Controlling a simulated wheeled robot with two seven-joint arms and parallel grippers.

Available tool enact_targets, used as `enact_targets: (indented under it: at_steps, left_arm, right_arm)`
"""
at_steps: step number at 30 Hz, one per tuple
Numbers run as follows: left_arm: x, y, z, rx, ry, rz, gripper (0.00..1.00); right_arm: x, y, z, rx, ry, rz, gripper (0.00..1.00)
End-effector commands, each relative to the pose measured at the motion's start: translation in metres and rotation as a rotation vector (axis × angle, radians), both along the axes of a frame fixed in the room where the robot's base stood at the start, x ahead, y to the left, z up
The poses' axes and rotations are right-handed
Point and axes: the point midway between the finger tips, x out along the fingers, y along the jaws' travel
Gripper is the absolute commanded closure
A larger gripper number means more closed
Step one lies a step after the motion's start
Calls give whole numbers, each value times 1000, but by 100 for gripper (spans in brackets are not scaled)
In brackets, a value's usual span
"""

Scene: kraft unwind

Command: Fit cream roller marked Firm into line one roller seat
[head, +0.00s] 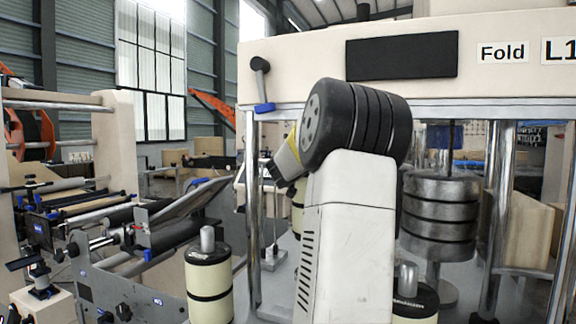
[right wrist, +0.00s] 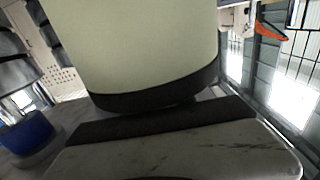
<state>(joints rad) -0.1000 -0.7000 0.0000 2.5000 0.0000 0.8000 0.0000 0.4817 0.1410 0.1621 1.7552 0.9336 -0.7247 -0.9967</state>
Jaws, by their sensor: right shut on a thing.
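In the right wrist view a cream roller (right wrist: 140,45) with a black end band fills the upper middle, close to the camera. My right gripper (right wrist: 165,118) is shut on it; a dark pad and worn grey finger show below it. No marking shows on this face, so I cannot read Firm. In the head view my right arm stands in the middle and hides most of its gripper. A cream piece with dark bands (head: 298,212) shows behind the arm; I cannot tell whether it is the held roller. I cannot make out the roller seat. My left gripper is out of view.
A cream machine frame with an L1 sign (head: 560,51) and a Fold sign (head: 502,52) spans the right. Cream rollers stand at front left (head: 208,288) and front right (head: 415,302), the latter partly hidden. Ribbed metal cylinders (head: 440,215) and chrome posts (head: 495,215) stand right of my arm.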

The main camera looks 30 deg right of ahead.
Motion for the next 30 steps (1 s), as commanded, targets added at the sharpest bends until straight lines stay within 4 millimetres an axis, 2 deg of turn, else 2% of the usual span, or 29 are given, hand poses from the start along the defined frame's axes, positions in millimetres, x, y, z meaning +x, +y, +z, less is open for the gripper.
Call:
enact_targets:
  at_steps: [4, 12, 23, 30]
  left_arm:
    - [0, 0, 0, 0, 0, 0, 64]
    - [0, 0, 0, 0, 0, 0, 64]
    - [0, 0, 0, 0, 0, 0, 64]
    - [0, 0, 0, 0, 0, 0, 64]
  right_arm:
    - [13, -17, 3, -3, -5, -1, 100]
    - [21, -25, 3, -4, -5, 1, 100]
    - [38, -47, 4, -4, -5, 0, 100]
    - [39, -49, -10, -4, -3, 0, 100]
